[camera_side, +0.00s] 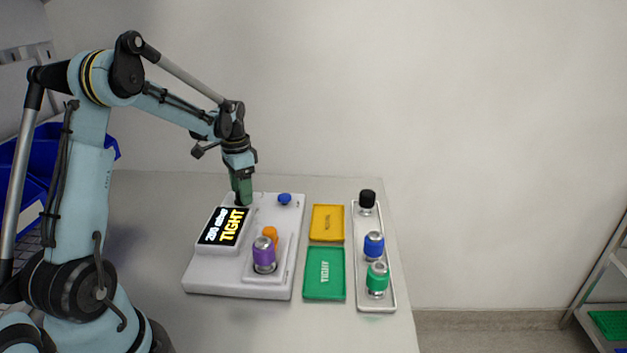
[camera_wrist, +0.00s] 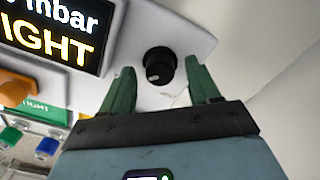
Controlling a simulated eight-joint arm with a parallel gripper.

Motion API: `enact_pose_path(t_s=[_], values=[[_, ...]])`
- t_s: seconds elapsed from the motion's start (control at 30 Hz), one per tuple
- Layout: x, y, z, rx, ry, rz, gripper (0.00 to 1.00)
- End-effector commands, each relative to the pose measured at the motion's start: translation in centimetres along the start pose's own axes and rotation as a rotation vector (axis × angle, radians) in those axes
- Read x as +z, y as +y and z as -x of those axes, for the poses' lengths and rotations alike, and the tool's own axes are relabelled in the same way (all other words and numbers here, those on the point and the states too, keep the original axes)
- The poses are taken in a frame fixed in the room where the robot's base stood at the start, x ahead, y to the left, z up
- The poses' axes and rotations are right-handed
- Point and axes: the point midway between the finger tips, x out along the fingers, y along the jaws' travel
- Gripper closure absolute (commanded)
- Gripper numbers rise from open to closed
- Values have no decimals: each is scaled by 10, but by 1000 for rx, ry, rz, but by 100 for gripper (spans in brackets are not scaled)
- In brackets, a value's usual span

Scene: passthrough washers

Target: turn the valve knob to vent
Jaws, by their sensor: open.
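The valve knob (camera_wrist: 158,66) is a round black knob on the white housing of the test unit (camera_side: 205,277). It has a pale mark on its lower left part; I cannot read the scale beside it. My gripper (camera_wrist: 161,76) has two green fingers, open, with the knob between and slightly beyond their tips in the wrist view. In the side view my gripper (camera_side: 242,192) points straight down at the back of the unit, and its fingers mostly hide the knob. The display (camera_side: 223,227) shows yellow "TIGHT" below a white mbar reading.
A blue button (camera_side: 284,199) sits right of my gripper. A purple-topped canister (camera_side: 264,255) stands on the unit's front, by an orange part (camera_side: 270,234). Yellow (camera_side: 327,222) and green (camera_side: 324,274) trays lie to the right, then a pale tray (camera_side: 376,305) with black, blue and green-topped canisters.

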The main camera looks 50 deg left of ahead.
Motion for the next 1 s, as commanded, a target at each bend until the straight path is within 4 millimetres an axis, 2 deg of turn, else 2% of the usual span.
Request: enact_pose_path(t_s=[0.23,0.6,1.0], values=[[0,0,0,0,0,0,40],[0,0,0,0,0,0,95],[0,0,0,0,0,89,95]])
